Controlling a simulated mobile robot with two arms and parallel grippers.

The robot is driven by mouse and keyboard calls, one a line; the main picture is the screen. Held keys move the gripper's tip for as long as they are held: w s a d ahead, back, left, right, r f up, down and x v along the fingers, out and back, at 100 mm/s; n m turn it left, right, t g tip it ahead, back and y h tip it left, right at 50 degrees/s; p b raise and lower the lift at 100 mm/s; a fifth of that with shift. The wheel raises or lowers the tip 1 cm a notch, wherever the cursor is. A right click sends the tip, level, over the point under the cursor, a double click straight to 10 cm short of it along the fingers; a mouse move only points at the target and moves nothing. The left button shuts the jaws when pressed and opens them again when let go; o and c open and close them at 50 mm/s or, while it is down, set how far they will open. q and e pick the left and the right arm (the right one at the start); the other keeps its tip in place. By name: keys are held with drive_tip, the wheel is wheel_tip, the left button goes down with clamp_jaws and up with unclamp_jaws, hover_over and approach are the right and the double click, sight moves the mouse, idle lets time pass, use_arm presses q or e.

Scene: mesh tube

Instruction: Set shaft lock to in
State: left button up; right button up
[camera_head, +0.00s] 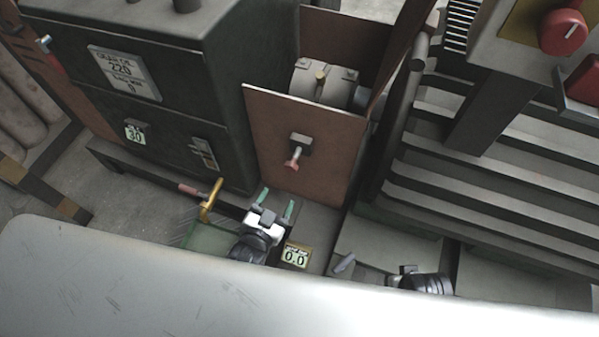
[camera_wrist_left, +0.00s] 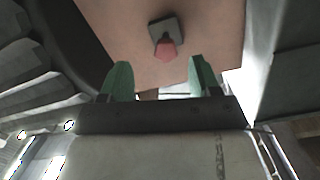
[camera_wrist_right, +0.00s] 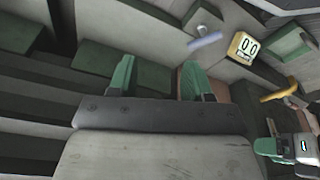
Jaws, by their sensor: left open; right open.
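A small lever with a red tip (camera_head: 294,160) sticks out of a grey block (camera_head: 301,143) on the brown panel (camera_head: 270,125); no label shows that it is the shaft lock. My left gripper (camera_head: 276,201) is open and empty, below and in front of the lever, apart from it. In the left wrist view the red tip (camera_wrist_left: 166,48) lies ahead, between and beyond the open fingers (camera_wrist_left: 160,80). My right gripper (camera_wrist_right: 157,80) is open and empty, facing dark green-grey slats. In the head view only part of the right wrist shows at the bottom; its fingers are unclear.
A yellow handle (camera_head: 212,195) and a 0.0 display (camera_head: 295,256) stand close to my left gripper. A grey lever (camera_head: 345,263) is right of the display. A dark cabinet (camera_head: 160,90) fills the left. A red knob (camera_head: 563,32) is at upper right.

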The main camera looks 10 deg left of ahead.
sight(290, 169)
use_arm(q)
drive_tip(key=shift+t, duration=0.5)
drive_tip(key=w, duration=0.3)
drive_tip(key=w+d+r+b, duration=0.1)
drive_tip(key=w, duration=0.2)
drive_tip(key=w+d+r+b, duration=0.1)
drive_tip(key=w, duration=0.2)
drive_tip(key=shift+w, duration=0.4)
drive_tip(key=shift+w+d, duration=0.2)
drive_tip(key=shift+w, duration=0.6)
use_arm(e)
drive_tip(key=w+v, duration=0.2)
drive_tip(key=v, duration=0.6)
drive_tip(key=shift+s+d+r+t, duration=0.2)
drive_tip(key=shift+s+r+t, duration=0.15)
drive_tip(key=shift+r, duration=0.15)
use_arm(q)
drive_tip(key=shift+c, duration=0.2)
